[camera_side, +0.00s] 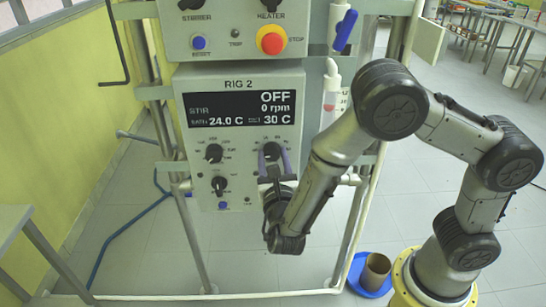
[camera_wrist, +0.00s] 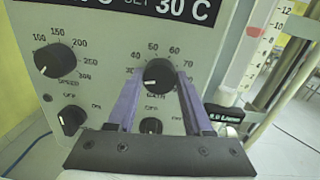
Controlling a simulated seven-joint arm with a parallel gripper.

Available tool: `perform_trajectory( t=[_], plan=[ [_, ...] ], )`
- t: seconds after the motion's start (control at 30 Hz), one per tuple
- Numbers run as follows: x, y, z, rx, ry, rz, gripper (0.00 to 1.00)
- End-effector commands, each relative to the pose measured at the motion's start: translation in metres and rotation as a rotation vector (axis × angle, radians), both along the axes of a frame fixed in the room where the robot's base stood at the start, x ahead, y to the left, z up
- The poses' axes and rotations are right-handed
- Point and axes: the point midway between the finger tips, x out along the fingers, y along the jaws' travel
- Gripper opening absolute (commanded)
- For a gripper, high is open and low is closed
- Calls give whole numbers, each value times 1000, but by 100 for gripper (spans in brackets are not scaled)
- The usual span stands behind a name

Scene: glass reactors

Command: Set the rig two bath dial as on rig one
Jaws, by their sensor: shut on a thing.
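The rig two panel (camera_side: 240,130) is upright under the label "RIG 2". Its display (camera_side: 240,108) reads OFF, 0 rpm, bath 24.0 C and set 30 C. The black bath dial (camera_wrist: 158,74) is at the panel's right, and its pale mark points lower left, near the 30 end of the scale. My gripper (camera_wrist: 161,80) has purple fingers shut on the dial from its left and right sides. In the side view my gripper (camera_side: 273,163) reaches the dial from below. Rig one and its dial are in neither view.
The speed dial (camera_wrist: 55,58) is left of the bath dial. Small knobs sit below, one (camera_wrist: 71,119) at left and one (camera_wrist: 150,126) between my fingers. A red stop button (camera_side: 271,41) is above. A blue-handled valve (camera_side: 345,30) and glass tubing stand at right.

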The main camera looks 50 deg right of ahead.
Motion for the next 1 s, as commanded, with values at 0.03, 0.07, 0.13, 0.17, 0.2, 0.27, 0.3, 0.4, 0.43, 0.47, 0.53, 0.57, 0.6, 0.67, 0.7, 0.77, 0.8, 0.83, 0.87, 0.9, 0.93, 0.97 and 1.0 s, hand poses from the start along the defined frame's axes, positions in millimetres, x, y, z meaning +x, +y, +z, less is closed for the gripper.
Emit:
perform_trajectory(
  t=[0.03, 0.07, 0.13, 0.17, 0.2, 0.27, 0.3, 0.4, 0.43, 0.47, 0.53, 0.57, 0.6, 0.67, 0.7, 0.77, 0.8, 0.83, 0.87, 0.9, 0.93, 0.97, 1.0],
  plan=[
    [0, 0, 0, 31, -31, 1, 0],
    [0, 0, 0, 51, -52, 1, 0],
    [0, 0, 0, 98, -99, 1, 0],
    [0, 1, 0, 119, -119, 1, 0],
    [0, 1, -1, 146, -145, 1, 0],
    [0, 1, -1, 186, -185, 2, 0],
    [0, 1, -1, 213, -213, 1, 0],
    [0, 1, -1, 279, -279, 2, 0],
    [0, 1, -1, 299, -298, 2, 0],
    [0, 1, -1, 317, -317, 2, 0],
    [0, 1, -1, 360, -360, 3, 0],
    [0, 1, -1, 376, -376, 2, 0],
    [0, 1, -1, 398, -398, 2, 0],
    [0, 1, -1, 429, -429, 2, 0],
    [0, 1, -1, 448, -449, 2, 0],
    [0, 1, -1, 474, -475, 2, 0],
    [0, 1, -1, 490, -491, 1, 0],
    [0, 1, -1, 501, -501, 2, 0],
    [0, 1, -1, 511, -512, 1, 0],
    [0, 1, -1, 523, -524, 2, 0],
    [0, 1, -1, 531, -531, 1, 0],
    [0, 1, -1, 539, -539, 2, 0],
    [0, 1, -1, 547, -547, 1, 0]
  ],
)
